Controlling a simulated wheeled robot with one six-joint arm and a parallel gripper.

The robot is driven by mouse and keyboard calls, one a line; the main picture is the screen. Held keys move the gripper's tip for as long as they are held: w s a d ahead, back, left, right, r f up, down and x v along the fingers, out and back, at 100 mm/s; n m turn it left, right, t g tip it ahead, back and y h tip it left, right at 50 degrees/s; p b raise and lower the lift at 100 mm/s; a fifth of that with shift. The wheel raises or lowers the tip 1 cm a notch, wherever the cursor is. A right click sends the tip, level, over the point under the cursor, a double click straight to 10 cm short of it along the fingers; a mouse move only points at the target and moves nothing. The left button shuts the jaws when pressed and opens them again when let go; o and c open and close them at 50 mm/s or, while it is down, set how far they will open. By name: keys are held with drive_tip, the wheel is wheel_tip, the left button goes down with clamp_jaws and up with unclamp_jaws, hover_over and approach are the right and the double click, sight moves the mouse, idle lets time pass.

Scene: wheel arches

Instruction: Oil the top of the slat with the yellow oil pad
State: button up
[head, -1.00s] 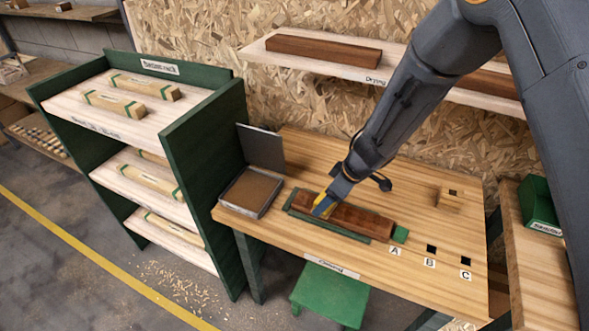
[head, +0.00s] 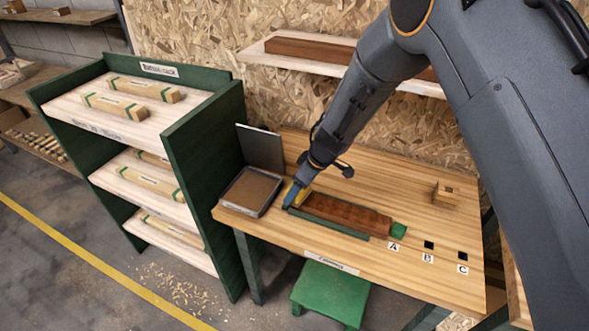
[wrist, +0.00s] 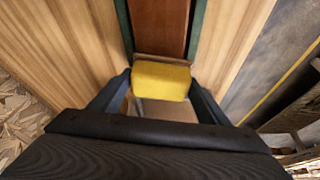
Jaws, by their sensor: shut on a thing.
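The slat (head: 345,216) is a dark reddish-brown bar lying in a green holder (head: 330,226) on the wooden bench, with a green block (head: 398,230) at its right end. My gripper (head: 291,195) is at the slat's left end, shut on the yellow oil pad (head: 301,196). In the wrist view the yellow pad (wrist: 161,81) sits between the two fingers, at the near end of the slat (wrist: 160,28). I cannot tell whether the pad touches the wood. The pad's underside is hidden.
An open tray with a brown inside (head: 249,193) and a raised lid (head: 260,147) stands just left of the slat. A small wooden block (head: 446,193) stands at the right. Holes marked A, B and C line the front right. A rack (head: 190,150) of battens stands left.

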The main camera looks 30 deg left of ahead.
drive_tip(key=shift+a+r, duration=0.15)
drive_tip(key=shift+a, duration=0.1)
drive_tip(key=shift+r, duration=0.9)
drive_tip(key=shift+d+r, duration=0.15)
drive_tip(key=shift+r, duration=2.8)
